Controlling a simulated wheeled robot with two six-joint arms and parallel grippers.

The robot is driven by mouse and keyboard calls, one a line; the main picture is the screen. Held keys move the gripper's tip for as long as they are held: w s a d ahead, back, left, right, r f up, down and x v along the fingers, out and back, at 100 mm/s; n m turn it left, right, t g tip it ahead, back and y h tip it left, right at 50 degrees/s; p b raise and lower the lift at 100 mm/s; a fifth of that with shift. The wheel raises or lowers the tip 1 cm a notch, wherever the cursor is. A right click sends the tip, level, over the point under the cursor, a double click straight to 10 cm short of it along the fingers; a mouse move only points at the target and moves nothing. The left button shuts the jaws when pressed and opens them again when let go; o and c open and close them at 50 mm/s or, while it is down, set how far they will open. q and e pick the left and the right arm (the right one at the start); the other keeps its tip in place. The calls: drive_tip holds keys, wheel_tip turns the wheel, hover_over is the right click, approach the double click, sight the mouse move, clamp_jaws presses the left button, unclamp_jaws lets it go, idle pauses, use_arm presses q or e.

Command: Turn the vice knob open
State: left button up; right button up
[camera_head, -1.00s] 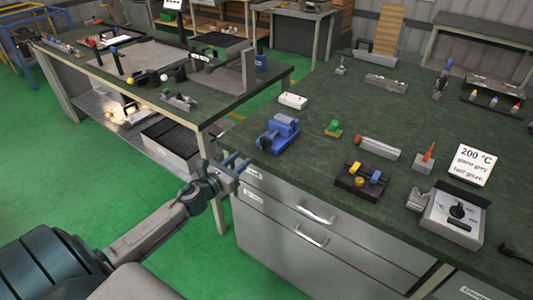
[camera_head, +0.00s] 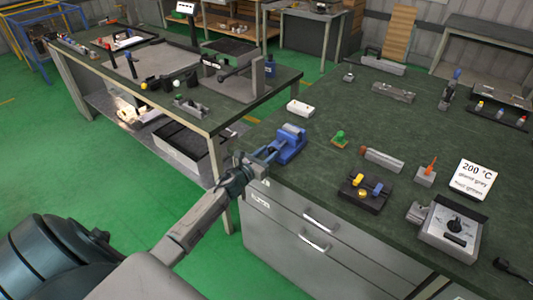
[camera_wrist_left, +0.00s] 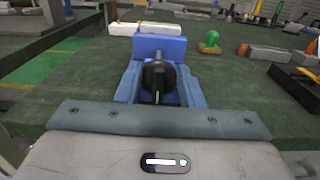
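The blue vice (camera_head: 290,142) sits near the left front corner of the green workbench. In the left wrist view the vice (camera_wrist_left: 160,47) is straight ahead, with its black round knob (camera_wrist_left: 158,78) facing me. My left gripper (camera_head: 268,153) is at the vice's front end, over the bench edge. In the left wrist view my left gripper (camera_wrist_left: 159,80) has its bluish fingers apart, one on each side of the knob. A gap shows between the knob and each finger. The knob is hidden behind the gripper in the head view. My right gripper is not in view.
A white box (camera_head: 300,108) lies behind the vice, and a green-knobbed piece (camera_head: 340,138) stands to its right. Drawers are below the bench edge.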

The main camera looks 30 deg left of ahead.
use_arm(q)
clamp_jaws()
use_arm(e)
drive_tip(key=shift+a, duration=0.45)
